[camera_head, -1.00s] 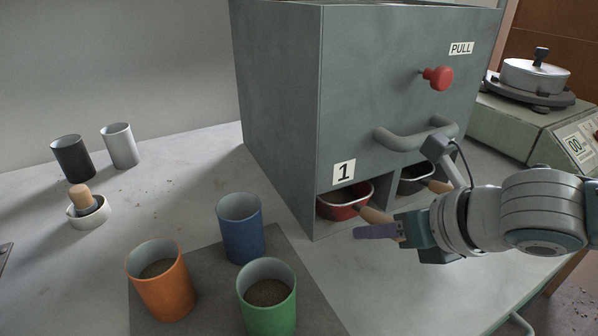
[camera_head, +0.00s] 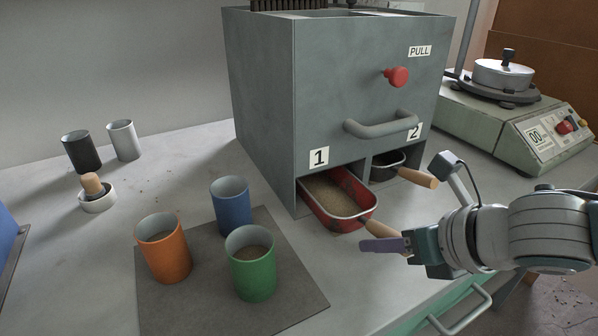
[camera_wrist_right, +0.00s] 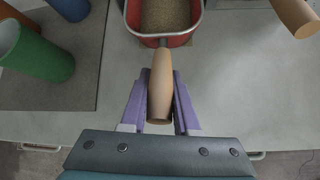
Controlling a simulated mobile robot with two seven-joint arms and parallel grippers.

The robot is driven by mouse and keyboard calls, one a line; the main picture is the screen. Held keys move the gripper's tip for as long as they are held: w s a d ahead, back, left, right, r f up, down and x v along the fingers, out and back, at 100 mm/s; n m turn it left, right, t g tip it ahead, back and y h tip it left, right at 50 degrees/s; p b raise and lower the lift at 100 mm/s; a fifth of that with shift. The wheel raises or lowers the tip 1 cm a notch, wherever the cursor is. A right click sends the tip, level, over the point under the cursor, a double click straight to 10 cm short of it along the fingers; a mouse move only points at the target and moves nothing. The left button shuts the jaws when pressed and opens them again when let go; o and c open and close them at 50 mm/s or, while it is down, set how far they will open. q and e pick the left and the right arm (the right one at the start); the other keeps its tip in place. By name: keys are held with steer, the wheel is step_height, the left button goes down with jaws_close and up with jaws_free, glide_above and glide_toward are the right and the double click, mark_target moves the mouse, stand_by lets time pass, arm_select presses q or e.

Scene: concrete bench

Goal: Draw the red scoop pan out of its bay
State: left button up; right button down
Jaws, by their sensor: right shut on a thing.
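The red scoop pan (camera_head: 338,199) holds brown grainy material and juts out of bay 1 at the foot of the grey box (camera_head: 265,100); its rear end is still under the box. Its wooden handle (camera_head: 377,228) points toward my right gripper (camera_head: 392,243). In the right wrist view, the purple fingers of my right gripper (camera_wrist_right: 160,108) are shut on the wooden handle (camera_wrist_right: 160,85), one on each side, with the pan (camera_wrist_right: 165,22) beyond. My left gripper is not in view.
Bay 2 holds a dark pan (camera_head: 388,165) with a wooden handle. Orange (camera_head: 164,250), blue (camera_head: 232,205) and green (camera_head: 252,265) cups stand on a dark mat (camera_head: 200,310) to the left. A handle bar (camera_head: 380,126) sticks out above the bays. A green scale (camera_head: 500,125) stands right.

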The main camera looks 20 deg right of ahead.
steer(key=c, duration=0.6)
jaws_free()
steer(key=p+v, duration=0.3)
steer(key=v, duration=0.7)
